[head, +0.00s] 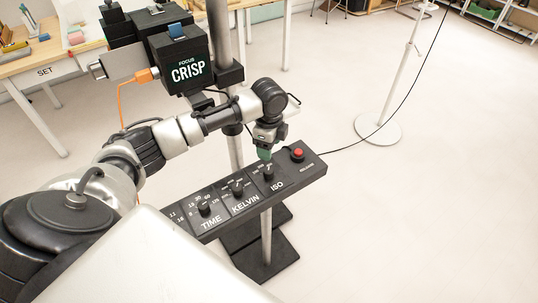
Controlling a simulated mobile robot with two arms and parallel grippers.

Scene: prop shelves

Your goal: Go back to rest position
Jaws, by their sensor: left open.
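My left gripper (264,153) hangs from my left arm, which comes in from the left. It is open and its fingertips point down just above the ISO knob (268,174) on a black control panel (222,224). I cannot tell whether the fingertips touch the knob. The panel also bears a KELVIN knob (237,188), a TIME knob (204,208) and a red button (298,154) at its right end. The panel's left end is hidden behind my own body. My right gripper is out of view.
A black box marked FOCUS CRISP (188,70) stands on a pole behind my arm, with an orange cable (121,103). A table marked SET (60,71) is at the upper left. A white stand (378,129) is at the right.

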